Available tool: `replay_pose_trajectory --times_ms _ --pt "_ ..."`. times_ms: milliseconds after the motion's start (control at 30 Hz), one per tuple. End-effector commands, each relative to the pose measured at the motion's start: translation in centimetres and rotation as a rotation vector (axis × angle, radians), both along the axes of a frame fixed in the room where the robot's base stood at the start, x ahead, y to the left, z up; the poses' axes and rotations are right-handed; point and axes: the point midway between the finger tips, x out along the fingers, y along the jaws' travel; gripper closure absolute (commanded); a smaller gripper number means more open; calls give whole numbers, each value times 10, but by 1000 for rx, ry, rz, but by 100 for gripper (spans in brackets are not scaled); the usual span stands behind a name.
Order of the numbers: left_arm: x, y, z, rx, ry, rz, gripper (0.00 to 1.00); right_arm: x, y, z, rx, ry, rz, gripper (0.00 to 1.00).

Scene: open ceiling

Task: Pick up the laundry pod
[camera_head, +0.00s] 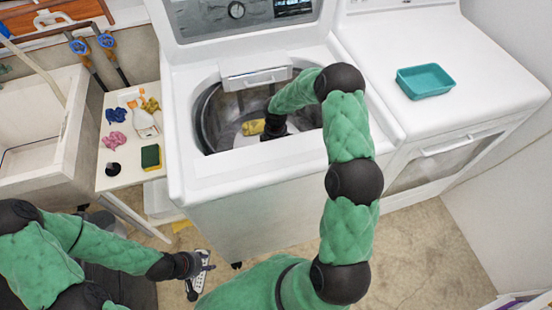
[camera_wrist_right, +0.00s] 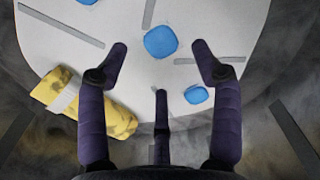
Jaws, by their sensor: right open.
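Blue laundry pods lie on the pale drum bottom in the right wrist view. One rounded pod (camera_wrist_right: 160,42) is between and just beyond my right fingertips. A smaller-looking pod (camera_wrist_right: 196,95) is nearer the right finger, and part of another (camera_wrist_right: 87,1) shows at the top edge. My right gripper (camera_wrist_right: 160,56) is open and empty, pointing down into the drum. In the head view its arm reaches into the top-loading washer (camera_head: 215,176), and the pods cannot be made out there.
A yellow bundle with a pale band (camera_wrist_right: 85,105) lies beside my right gripper's left finger; it also shows in the drum (camera_head: 252,127). The drum wall surrounds the gripper closely. A teal tray (camera_head: 425,81) sits on the right machine. A side table (camera_head: 127,180) holds cleaning items.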

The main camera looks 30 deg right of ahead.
Motion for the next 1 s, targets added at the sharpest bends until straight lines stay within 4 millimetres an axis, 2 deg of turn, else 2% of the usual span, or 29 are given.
replay_pose_trajectory --times_ms 367,633,667,700,800,1000 --pt "0 0 -26 0 0 0 60 -1 4 -47 1 1 0 34" --pt "0 0 -26 0 0 0 60 0 4 -49 1 0 -1 34" --pt "0 0 -25 0 0 0 60 0 4 -48 1 0 -1 40" --pt "0 0 -25 0 0 0 60 0 4 -48 1 0 -1 51" --pt "0 0 -25 0 0 0 60 0 4 -49 1 0 -1 75" --pt "0 0 -26 0 0 0 60 0 4 -49 1 1 -1 75"
